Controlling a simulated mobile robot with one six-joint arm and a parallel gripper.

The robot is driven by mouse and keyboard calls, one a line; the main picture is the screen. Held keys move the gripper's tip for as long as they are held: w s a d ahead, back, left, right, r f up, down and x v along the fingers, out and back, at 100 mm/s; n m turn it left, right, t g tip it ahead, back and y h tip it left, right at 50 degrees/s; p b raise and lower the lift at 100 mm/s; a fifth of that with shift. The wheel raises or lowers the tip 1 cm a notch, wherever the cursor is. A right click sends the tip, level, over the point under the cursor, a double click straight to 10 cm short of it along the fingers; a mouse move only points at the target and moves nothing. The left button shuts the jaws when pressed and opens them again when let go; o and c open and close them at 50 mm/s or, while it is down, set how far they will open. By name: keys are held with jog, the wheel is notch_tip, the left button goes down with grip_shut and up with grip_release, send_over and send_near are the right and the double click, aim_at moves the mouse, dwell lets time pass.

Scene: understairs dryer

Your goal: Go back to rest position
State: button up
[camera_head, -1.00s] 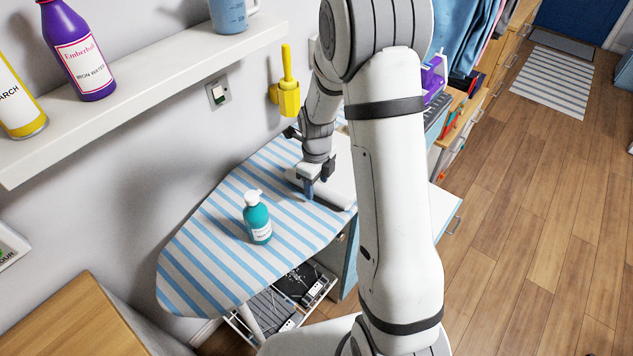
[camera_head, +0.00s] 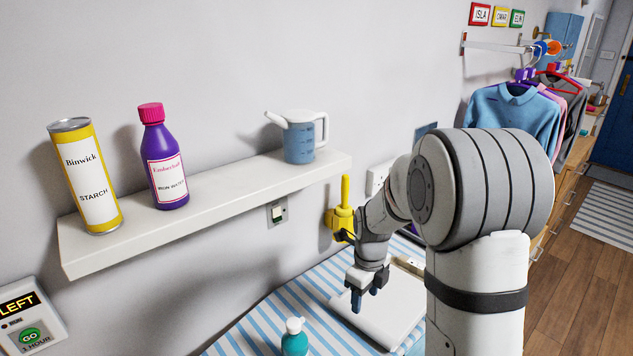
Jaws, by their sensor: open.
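My gripper (camera_head: 366,300) hangs at the end of my bent arm, fingers pointing down. Its fingers are apart and nothing shows between them. It is over a white flat item (camera_head: 388,312) at the far part of the striped ironing board (camera_head: 262,325); whether it touches that item I cannot tell. My arm covers the right part of the board. A teal pump bottle (camera_head: 294,340) stands on the board to the left of my gripper, cut by the lower edge of the view.
A wall shelf (camera_head: 210,221) holds a starch can (camera_head: 88,180), a purple bottle (camera_head: 165,160) and a blue jug (camera_head: 299,140). A yellow holder (camera_head: 343,220) is on the wall near my arm. Hanging clothes (camera_head: 515,115) are behind my arm. Free floor (camera_head: 570,260) lies at right.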

jog(key=s+r+n+t, duration=0.1)
jog(key=s+r+n, duration=0.5)
jog(key=s+n, duration=0.4)
jog(key=s+r+n+t, duration=0.2)
jog(key=s+r+n, duration=0.5)
jog(key=s+n, duration=0.4)
jog(key=n, duration=0.6)
jog(key=shift+r, duration=0.25)
jog(key=shift+s+d, duration=0.1)
jog(key=shift+c, duration=0.5)
